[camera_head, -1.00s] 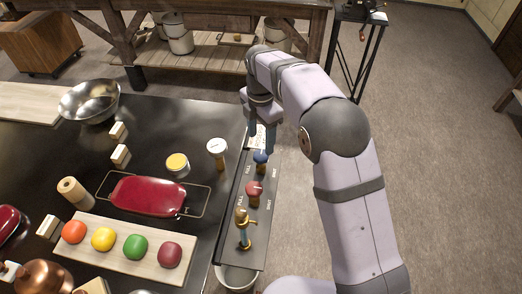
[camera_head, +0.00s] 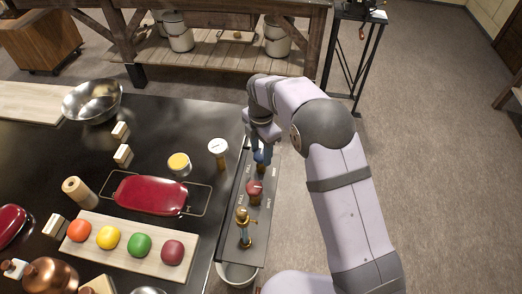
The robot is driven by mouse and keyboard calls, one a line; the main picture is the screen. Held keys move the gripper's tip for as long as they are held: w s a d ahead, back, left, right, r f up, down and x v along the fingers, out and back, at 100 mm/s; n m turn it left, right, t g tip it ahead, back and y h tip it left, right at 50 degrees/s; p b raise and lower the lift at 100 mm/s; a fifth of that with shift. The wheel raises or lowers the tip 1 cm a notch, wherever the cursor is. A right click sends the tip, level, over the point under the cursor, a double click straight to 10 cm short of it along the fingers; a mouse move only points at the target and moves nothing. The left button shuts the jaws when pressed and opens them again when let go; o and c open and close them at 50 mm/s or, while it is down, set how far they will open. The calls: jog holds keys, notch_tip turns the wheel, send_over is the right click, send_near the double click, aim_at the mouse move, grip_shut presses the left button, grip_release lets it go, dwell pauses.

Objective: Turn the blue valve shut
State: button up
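The blue valve (camera_head: 260,168) stands at the far end of a dark valve panel along the table's right edge. My gripper (camera_head: 262,153) points down right over it, and its fingers hide most of the blue handle. I cannot tell whether the fingers touch or grip the handle. A red valve (camera_head: 255,188) and a brass-coloured valve (camera_head: 243,222) stand nearer on the same panel (camera_head: 262,222), which bears small white lettering.
A red dish (camera_head: 150,195) and a board (camera_head: 90,254) with several coloured balls lie further left. A bucket (camera_head: 238,273) is below the panel's near end.

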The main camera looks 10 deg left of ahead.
jog(key=c, duration=0.6)
jog(key=shift+m, duration=0.5)
jog(key=m, duration=0.2)
jog(key=shift+m, duration=0.4)
jog(key=m, duration=0.4)
jog(key=shift+m+b, duration=0.3)
jog(key=shift+b, duration=0.05)
jog(key=m, duration=0.4)
jog(key=shift+m, duration=0.3)
jog(key=m, duration=0.4)
jog(key=shift+m, duration=0.4)
